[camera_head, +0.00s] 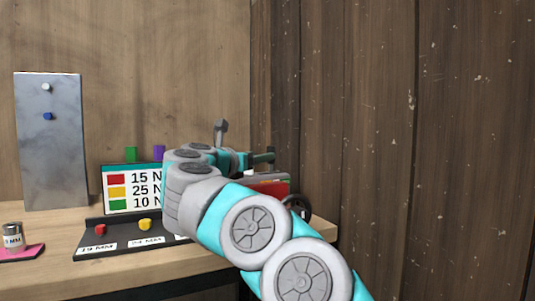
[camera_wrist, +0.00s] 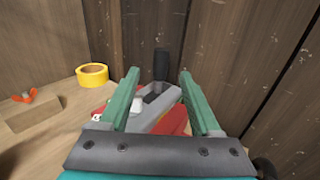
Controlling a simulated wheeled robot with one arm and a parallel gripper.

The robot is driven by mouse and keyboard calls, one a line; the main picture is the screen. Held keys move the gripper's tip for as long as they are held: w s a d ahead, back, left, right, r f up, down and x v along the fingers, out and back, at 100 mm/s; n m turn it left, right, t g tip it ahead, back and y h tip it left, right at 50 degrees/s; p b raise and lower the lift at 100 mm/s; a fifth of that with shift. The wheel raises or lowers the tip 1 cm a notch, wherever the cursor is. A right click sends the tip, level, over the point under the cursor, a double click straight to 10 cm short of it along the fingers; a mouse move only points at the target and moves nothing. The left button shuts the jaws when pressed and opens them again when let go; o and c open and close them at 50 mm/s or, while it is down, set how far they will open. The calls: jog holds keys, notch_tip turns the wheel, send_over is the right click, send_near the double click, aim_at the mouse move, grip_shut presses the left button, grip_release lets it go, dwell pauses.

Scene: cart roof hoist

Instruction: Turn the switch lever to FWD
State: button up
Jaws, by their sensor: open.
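The switch box is red with a grey top; in the head view its red side (camera_head: 268,187) shows behind my arm, and in the wrist view its grey top (camera_wrist: 150,108) lies below my fingers. A black upright lever handle (camera_wrist: 161,65) rises from the far end of the grey top. My gripper (camera_wrist: 158,75) is open, its two green fingers on either side of the handle in the picture, with gaps to both. Whether the handle is between the tips or beyond them I cannot tell. In the head view my gripper (camera_head: 263,158) is partly hidden. No FWD mark is readable.
A wooden wall stands close behind and right of the box. The wrist view shows a yellow tape roll (camera_wrist: 92,75) and an orange-red wing-shaped piece (camera_wrist: 25,97) at left. A label board (camera_head: 132,190), a black tray (camera_head: 120,238) and a metal plate (camera_head: 52,140) stand left.

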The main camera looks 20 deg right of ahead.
jog(key=p+x, duration=0.1)
jog(key=x, duration=0.6)
grip_shut()
dwell(0.4)
dwell(0.9)
